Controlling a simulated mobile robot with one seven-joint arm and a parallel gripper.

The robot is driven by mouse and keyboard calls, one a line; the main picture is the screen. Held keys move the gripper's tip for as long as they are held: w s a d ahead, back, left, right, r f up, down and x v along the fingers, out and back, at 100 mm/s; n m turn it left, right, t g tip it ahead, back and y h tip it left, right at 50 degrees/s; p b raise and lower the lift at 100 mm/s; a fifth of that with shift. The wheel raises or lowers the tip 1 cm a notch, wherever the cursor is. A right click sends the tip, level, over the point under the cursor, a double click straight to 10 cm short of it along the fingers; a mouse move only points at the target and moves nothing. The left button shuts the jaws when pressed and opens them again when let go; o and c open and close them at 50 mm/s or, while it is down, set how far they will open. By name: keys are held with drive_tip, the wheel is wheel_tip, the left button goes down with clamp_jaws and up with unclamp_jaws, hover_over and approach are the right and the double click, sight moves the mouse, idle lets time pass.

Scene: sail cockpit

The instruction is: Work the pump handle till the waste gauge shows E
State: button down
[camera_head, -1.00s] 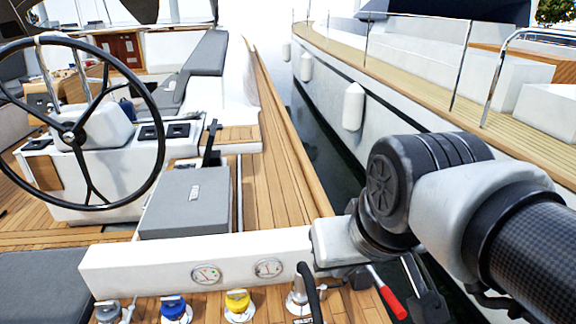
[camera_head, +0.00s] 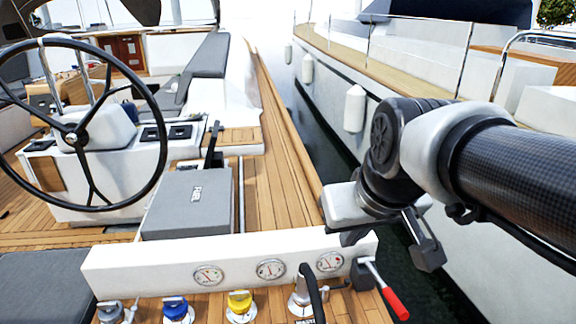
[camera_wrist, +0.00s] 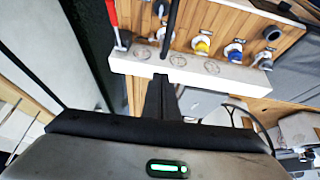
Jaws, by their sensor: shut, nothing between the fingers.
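Three round gauges sit in the white panel: a left one (camera_head: 208,275), a middle one (camera_head: 271,269) and a right one (camera_head: 330,261). Their lettering and which one is the waste gauge are too small to tell. A black bar handle (camera_head: 313,291) stands at a metal deck fitting in front of the panel; it also shows in the wrist view (camera_wrist: 173,28). A red-gripped lever (camera_head: 393,301) slants from a black mount at the panel's right end. My gripper (camera_wrist: 160,80) is shut and empty above the panel edge, apart from both handles.
Blue (camera_head: 175,308) and yellow (camera_head: 240,304) capped fittings stand left of the black handle. A grey box (camera_head: 187,203) and steering wheel (camera_head: 75,130) lie beyond the panel. A neighbouring white hull (camera_head: 480,220) and dark water lie to the right.

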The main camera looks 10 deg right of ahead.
drive_tip(key=w+d, duration=0.6)
drive_tip(key=w, duration=0.2)
drive_tip(key=d+f+g+y, duration=0.1)
drive_tip(key=d+f+g, duration=0.2)
drive_tip(key=d+f, duration=1.3)
drive_tip(key=shift+s+d+f+g+b, duration=0.2)
drive_tip(key=shift+f+g+b, duration=0.15)
drive_tip(key=shift+f, duration=0.25)
hover_over(397, 300)
drive_tip(key=f, duration=1.2)
drive_tip(key=shift+s+d+f, duration=0.25)
drive_tip(key=shift+f, duration=0.05)
drive_tip(key=shift+s+f, duration=0.1)
drive_tip(key=shift+f, duration=0.45)
